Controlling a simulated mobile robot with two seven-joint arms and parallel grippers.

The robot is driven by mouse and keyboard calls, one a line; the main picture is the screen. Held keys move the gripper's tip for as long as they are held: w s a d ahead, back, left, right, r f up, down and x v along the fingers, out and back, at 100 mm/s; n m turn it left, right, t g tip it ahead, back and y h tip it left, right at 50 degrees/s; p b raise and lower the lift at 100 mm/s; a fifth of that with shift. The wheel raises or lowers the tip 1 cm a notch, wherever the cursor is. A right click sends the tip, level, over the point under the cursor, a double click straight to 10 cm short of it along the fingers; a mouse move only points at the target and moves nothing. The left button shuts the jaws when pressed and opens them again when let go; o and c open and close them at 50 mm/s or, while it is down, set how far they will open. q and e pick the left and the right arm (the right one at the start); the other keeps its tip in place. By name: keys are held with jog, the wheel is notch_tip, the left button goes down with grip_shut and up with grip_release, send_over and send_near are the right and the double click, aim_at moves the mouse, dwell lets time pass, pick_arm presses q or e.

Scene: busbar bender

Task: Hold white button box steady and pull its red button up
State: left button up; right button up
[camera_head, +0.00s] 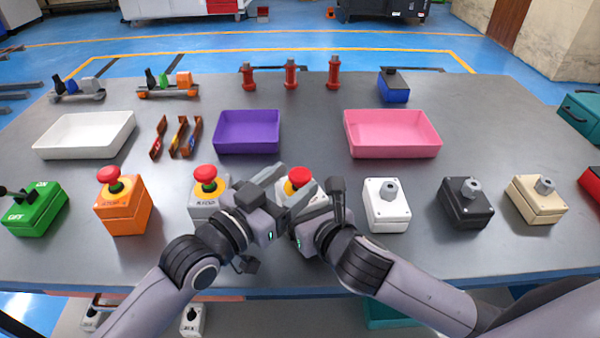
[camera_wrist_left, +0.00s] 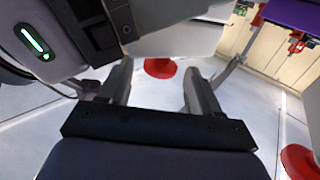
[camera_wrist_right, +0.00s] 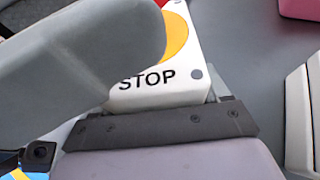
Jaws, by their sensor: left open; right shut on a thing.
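The white button box (camera_head: 318,199) stands on the table, partly hidden behind my grippers in the head view. Its red button (camera_head: 299,176) shows between them. My right gripper (camera_head: 318,192) is shut on the box; the right wrist view shows the box's white face (camera_wrist_right: 155,97) with STOP lettering and part of a yellow ring, close against the gripper. My left gripper (camera_head: 280,184) is open at the left side of the red button. In the left wrist view a red button (camera_wrist_left: 160,67) shows beyond and between the open fingers; contact cannot be told.
A grey box with a red button (camera_head: 205,172) stands close left, partly behind my left gripper. An orange box (camera_head: 122,212) is farther left. A white box with a grey knob (camera_head: 386,212) stands to the right. Purple (camera_head: 247,146) and pink (camera_head: 392,149) trays lie behind.

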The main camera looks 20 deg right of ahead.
aim_at(293, 181)
pick_arm(q)
jog(key=shift+x, duration=1.55)
